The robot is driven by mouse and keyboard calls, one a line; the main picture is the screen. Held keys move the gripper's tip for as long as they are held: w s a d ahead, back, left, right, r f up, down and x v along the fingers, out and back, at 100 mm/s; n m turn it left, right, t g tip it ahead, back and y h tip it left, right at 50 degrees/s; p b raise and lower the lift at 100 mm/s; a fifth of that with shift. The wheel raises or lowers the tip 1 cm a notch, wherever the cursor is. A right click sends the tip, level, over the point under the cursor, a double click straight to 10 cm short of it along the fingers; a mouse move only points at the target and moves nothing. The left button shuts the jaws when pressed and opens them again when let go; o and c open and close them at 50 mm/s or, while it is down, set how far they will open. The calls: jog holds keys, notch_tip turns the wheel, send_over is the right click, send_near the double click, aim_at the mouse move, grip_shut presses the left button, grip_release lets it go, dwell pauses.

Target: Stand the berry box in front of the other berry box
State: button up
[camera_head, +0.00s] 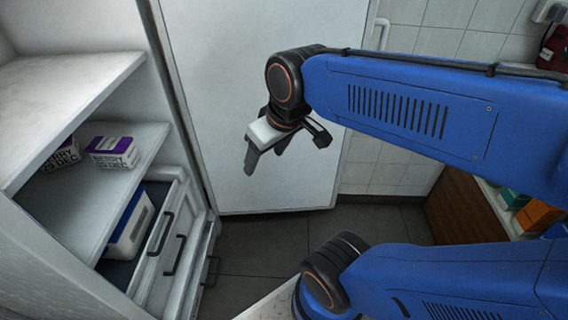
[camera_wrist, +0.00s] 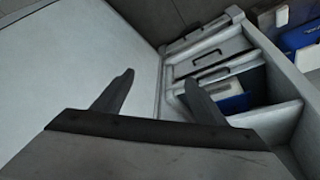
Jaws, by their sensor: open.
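Two berry boxes stand on the middle shelf of the open fridge in the head view. One berry box (camera_head: 113,152), white with a purple top and the print "BERRY 29 DEC", is near the shelf's front edge. The other berry box (camera_head: 62,155) is to its left and partly hidden by the upper shelf. My gripper (camera_head: 266,165) is open and empty, in the air to the right of the boxes, in front of the fridge door. In the wrist view my gripper (camera_wrist: 157,92) has its fingers apart with nothing between them. No berry box can be made out there.
The fridge shelf (camera_head: 78,217) has bare room in front of the boxes. The upper shelf (camera_head: 60,88) hangs above them. Below are a blue and white box (camera_head: 131,225) and drawers with handles (camera_head: 160,234). The open door (camera_head: 250,60) stands behind my gripper.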

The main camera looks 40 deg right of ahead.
jog(key=shift+s+d+f+m+h, duration=0.15)
jog(key=shift+s+d+m, duration=0.25)
jog(key=shift+s, duration=0.25)
jog(key=shift+s+d+f+m+h, duration=0.1)
jog(key=shift+s+d+f+m, duration=0.25)
jog(key=shift+s, duration=0.3)
jog(key=shift+s+d+m+h, duration=0.15)
jog(key=shift+s+d+m, duration=0.1)
jog(key=shift+s+d, duration=0.3)
jog(key=shift+s+a, duration=0.1)
